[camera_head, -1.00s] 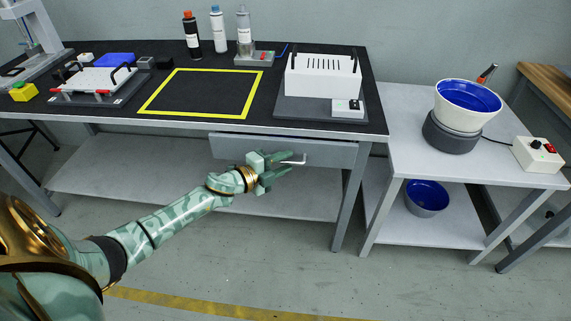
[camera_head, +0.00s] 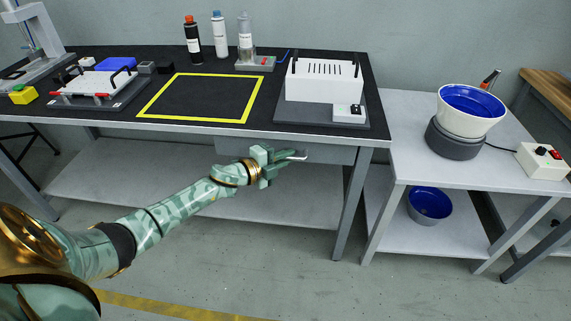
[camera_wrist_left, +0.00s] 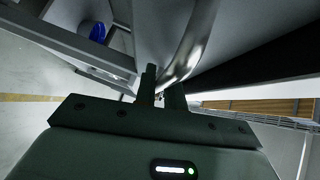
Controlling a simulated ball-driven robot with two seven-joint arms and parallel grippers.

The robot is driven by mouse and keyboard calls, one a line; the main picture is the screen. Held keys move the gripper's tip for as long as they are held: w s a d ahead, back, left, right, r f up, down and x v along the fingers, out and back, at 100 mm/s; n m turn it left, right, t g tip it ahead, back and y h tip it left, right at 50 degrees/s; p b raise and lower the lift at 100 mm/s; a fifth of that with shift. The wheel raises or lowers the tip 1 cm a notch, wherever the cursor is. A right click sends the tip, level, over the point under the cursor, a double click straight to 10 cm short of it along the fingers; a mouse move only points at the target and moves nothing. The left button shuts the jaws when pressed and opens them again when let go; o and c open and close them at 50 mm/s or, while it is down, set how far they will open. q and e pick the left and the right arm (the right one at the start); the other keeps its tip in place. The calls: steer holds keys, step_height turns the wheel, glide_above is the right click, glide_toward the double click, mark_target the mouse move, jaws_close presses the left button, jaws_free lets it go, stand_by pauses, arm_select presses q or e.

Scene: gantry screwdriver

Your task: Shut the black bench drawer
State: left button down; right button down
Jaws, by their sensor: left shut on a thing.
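The bench (camera_head: 190,127) has a black top with a pale front edge. Its drawer (camera_head: 335,155) has a grey front, set close under that edge; a small gap cannot be ruled out. My left gripper (camera_head: 285,156) is in front of the drawer, shut on its metal handle (camera_head: 301,157). In the left wrist view the curved handle (camera_wrist_left: 192,45) runs down to the fingers of my left gripper (camera_wrist_left: 163,92). The gripper and wrist hide part of the drawer front. My right gripper is not in view.
A white slotted box (camera_head: 322,85) and a yellow-outlined square (camera_head: 205,74) are on the bench top. A side table (camera_head: 420,165) with a blue-lined bowl (camera_head: 470,107) stands at right. The lower shelf (camera_head: 120,178) below the drawer is bare.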

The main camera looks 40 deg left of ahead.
arm_select(q)
steer(key=c, duration=1.5)
jaws_free()
steer(key=shift+w+a, duration=0.15)
steer(key=shift+a, duration=0.05)
steer(key=shift+r, duration=0.15)
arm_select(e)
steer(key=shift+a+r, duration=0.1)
